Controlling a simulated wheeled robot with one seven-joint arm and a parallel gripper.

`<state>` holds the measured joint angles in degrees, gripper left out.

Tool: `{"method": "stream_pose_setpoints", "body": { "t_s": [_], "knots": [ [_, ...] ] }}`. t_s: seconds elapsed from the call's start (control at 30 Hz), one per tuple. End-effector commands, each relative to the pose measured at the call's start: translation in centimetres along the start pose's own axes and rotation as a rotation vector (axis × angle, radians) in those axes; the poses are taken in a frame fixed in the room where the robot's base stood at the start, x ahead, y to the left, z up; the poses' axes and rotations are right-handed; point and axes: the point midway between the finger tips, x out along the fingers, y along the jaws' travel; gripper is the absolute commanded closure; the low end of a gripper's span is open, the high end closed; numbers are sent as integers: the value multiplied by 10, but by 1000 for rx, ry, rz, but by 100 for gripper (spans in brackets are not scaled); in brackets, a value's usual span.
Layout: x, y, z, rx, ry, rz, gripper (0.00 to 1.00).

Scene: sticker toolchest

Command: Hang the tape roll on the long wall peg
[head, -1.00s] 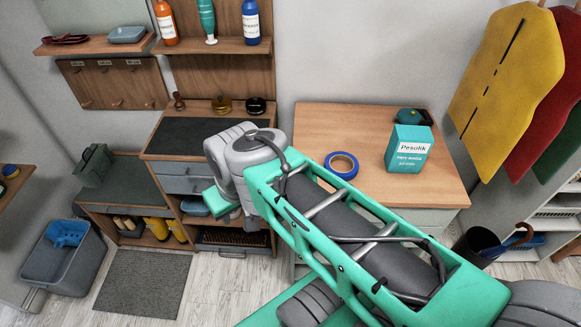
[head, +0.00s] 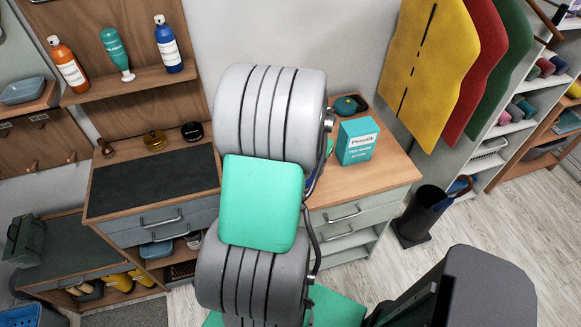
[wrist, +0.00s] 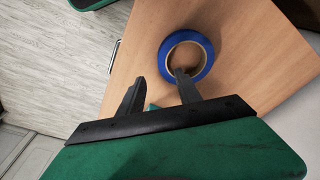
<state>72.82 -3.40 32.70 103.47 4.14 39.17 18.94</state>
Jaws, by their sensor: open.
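The blue tape roll (wrist: 207,57) lies flat on the wooden top of the right-hand drawer unit, as the wrist view shows. In the head view my arm hides nearly all of it. My gripper (wrist: 159,76) is open and empty. Its right finger overlaps the near rim and hole of the roll in the picture, and its left finger is over the wood to the left. I cannot tell the height of the fingers above the top. The peg board (head: 45,145) is on the wall at the far left of the head view, partly cut off. I cannot tell which peg is long.
A teal box (head: 357,141) and a dark teal item (head: 346,105) stand on the same wooden top. Bottles stand on a shelf (head: 150,80) at upper left. A dark-matted bench (head: 150,183) lies between the peg board and the drawer unit. Aprons hang at right.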

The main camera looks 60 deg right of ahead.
Motion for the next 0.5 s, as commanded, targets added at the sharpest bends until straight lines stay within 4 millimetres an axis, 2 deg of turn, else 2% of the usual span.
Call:
{"method": "stream_pose_setpoints", "body": {
  "t_s": [0.4, 0.5],
  "knots": [
    [65, -5, -2, -3, -4, 1, 59],
    [72, -6, -3, -3, 0, -1, 59]
  ]
}}
